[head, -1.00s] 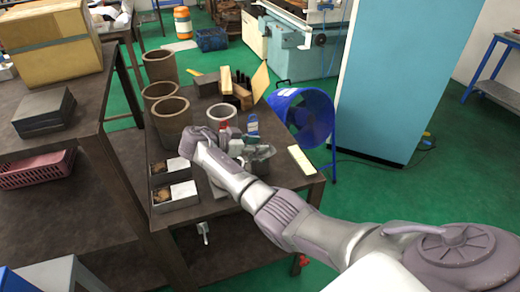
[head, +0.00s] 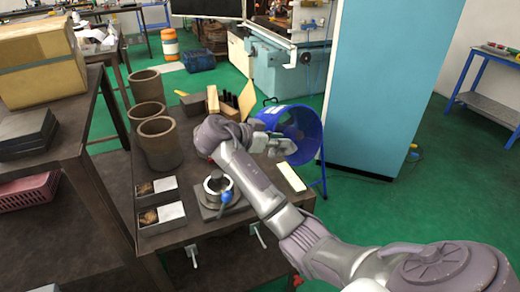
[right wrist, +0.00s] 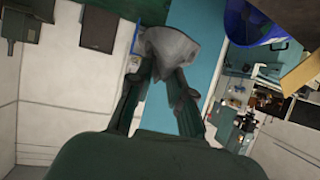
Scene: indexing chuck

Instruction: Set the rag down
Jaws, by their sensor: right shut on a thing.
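The grey rag (right wrist: 172,48) is bunched between the fingertips of my right gripper (right wrist: 170,78) in the right wrist view. In the head view my right gripper (head: 284,147) is raised over the far right part of the dark worktable (head: 235,240), in front of the blue drum-shaped fan. The rag is hard to tell from the gripper there. The indexing chuck (head: 217,187) stands near the table's front, clear of my arm, with a blue-knobbed handle (head: 226,197). My left gripper is not in view.
Several brown pots (head: 157,142) stand at the table's left. Two part trays (head: 161,216) lie at front left. A pale yellow block (head: 291,176) lies near the right edge. The blue fan (head: 305,134) stands beyond that edge. Wooden blocks (head: 213,99) stand at the back.

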